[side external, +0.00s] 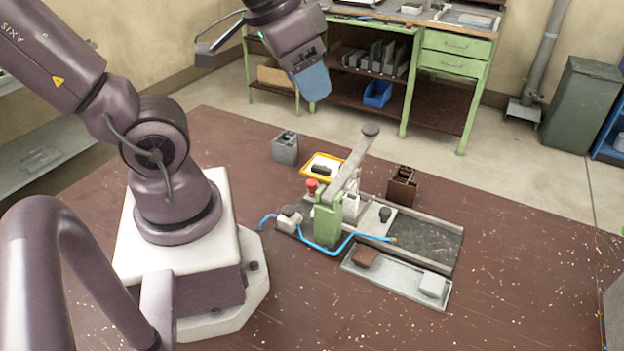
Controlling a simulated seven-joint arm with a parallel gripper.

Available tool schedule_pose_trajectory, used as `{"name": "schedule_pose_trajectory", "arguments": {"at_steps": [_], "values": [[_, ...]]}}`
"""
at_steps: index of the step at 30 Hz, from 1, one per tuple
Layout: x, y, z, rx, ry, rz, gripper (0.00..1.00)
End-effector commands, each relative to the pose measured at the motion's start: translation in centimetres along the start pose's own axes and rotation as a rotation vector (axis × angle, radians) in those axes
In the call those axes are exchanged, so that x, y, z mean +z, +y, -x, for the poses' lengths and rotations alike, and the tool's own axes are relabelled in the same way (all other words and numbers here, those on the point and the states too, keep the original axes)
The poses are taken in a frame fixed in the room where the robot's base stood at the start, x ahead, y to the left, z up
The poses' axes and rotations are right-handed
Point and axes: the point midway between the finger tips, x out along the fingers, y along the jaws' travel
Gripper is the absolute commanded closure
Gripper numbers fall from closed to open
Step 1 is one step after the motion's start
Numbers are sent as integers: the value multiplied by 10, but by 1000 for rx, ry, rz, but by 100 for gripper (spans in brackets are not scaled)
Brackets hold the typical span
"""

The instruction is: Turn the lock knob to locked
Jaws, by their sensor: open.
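A green clamp (327,222) with a long grey lever (350,168) stands on the bench. The lever slants up to a dark round end. A red knob (311,185) is at the clamp's left.
A blue hose (335,252) curves across the clamp's front. A grey tray (397,277) with brown and light blocks lies in front. A grey block (285,148), yellow tray (315,168) and brown block (401,187) stand behind. The bench's right side is clear.

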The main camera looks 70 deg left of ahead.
Motion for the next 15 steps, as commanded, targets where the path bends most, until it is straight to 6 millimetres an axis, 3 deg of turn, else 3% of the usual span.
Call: {"name": "schedule_pose_trajectory", "arguments": {"at_steps": [6,15], "values": [[0,-50,-58,-100,-253,240,47],[18,-113,-144,-193,-461,748,47]]}}
